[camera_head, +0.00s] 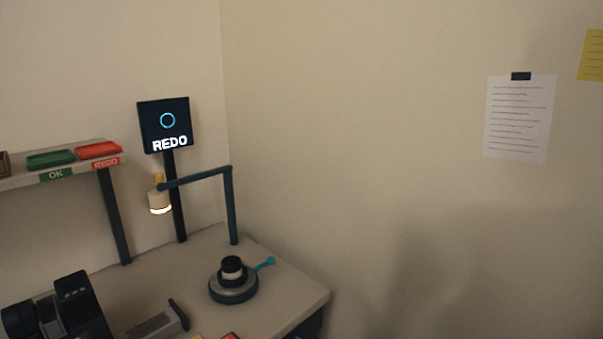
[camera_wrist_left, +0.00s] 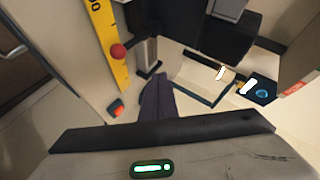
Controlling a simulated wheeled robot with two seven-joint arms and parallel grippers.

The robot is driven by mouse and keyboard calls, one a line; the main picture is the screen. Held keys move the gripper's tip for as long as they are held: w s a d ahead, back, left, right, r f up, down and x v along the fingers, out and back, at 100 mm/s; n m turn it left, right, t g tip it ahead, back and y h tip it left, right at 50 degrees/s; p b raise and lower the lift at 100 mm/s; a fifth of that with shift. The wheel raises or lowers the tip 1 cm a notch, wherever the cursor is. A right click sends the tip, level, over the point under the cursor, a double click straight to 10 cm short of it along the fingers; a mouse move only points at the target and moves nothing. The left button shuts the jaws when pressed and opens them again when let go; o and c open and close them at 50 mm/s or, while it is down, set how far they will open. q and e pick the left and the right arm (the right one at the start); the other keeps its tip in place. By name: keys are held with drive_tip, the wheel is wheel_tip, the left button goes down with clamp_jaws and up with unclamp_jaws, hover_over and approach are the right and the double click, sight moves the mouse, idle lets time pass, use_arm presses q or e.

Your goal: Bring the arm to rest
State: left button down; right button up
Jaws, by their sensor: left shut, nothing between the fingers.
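My left gripper (camera_wrist_left: 157,97) shows in the left wrist view as dark fingers closed together, with nothing between them. Behind them are the dark bar and pale housing of the wrist, with a green light. The fingers appear apart from the things around them, though depth is hard to judge. I cannot make out the left gripper for certain in the head view. My right gripper is in neither view.
The bench (camera_head: 283,290) holds a round stand with a black-topped lens part (camera_head: 232,268), a lamp (camera_head: 159,201) and a screen reading REDO (camera_head: 164,124). A shelf has green (camera_head: 51,159) and red (camera_head: 98,150) trays. A yellow ruler (camera_wrist_left: 106,45) shows. The wall side is clear.

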use_arm(q)
drive_tip(key=s+d+f+n+g+h, duration=0.1)
drive_tip(key=s+d+f+n+g, duration=0.3)
drive_tip(key=s, duration=0.4)
drive_tip(key=s+d+f+n+g+h, duration=0.1)
drive_tip(key=s+d+f+g, duration=0.1)
drive_tip(key=s+d+f, duration=0.35)
drive_tip(key=s+d+f+n+g+h, duration=0.1)
drive_tip(key=s+d+f+n+g, duration=0.3)
drive_tip(key=s, duration=0.7)
drive_tip(key=w+d+f+t+h, duration=0.1)
drive_tip(key=w+f+t, duration=0.1)
drive_tip(key=f, duration=0.4)
drive_tip(key=w+d+f+m+t+h, duration=0.1)
drive_tip(key=f+t, duration=0.3)
drive_tip(key=f, duration=0.3)
drive_tip(key=shift+w+d+t, duration=0.3)
drive_tip(key=shift+w+d, duration=0.05)
drive_tip(key=shift+w, duration=0.05)
